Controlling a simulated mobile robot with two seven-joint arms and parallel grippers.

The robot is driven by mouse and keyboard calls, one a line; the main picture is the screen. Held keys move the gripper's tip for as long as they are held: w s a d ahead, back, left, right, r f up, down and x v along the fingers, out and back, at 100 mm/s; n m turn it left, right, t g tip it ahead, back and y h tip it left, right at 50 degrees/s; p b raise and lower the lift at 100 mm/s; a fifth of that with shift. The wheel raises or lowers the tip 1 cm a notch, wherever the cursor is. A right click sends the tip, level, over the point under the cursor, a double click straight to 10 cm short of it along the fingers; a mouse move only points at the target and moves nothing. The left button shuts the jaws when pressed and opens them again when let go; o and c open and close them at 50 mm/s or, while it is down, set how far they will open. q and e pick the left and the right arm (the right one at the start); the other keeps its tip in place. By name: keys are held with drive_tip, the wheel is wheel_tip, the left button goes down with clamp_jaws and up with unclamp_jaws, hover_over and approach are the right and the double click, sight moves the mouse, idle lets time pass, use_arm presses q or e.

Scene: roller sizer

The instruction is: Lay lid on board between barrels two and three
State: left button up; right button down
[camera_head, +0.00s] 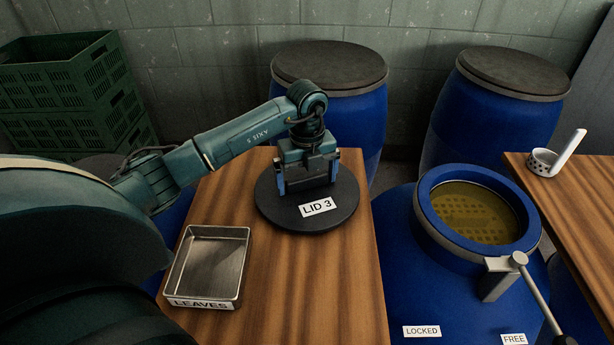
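The black round lid (340,208), labelled LID 3, lies flat on the brown wooden board (345,275), near its far end. My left gripper (308,182) points down over the lid's middle, its two fingers wide apart and their tips close to the lid's top. Whether a handle stands between the fingers is hidden by the gripper. To the right of the board is an open blue barrel (395,255) with yellowish-brown liquid and a grid-like pattern inside. Another blue barrel to the left is mostly hidden behind my arm. My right gripper is out of view.
A metal tray (240,265) labelled LEAVES sits on the board's left. A lever (535,290) with LOCKED and FREE labels is at the open barrel's front. Two closed barrels (350,115) stand behind, green crates (65,90) at left. A white perforated scoop (543,163) lies on the right board.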

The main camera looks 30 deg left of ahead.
sight(307, 177)
use_arm(q)
wheel_tip(307, 177, up, 12)
drive_tip(key=shift+r, duration=0.2)
idle(0.4)
drive_tip(key=shift+s, duration=0.1)
idle(0.4)
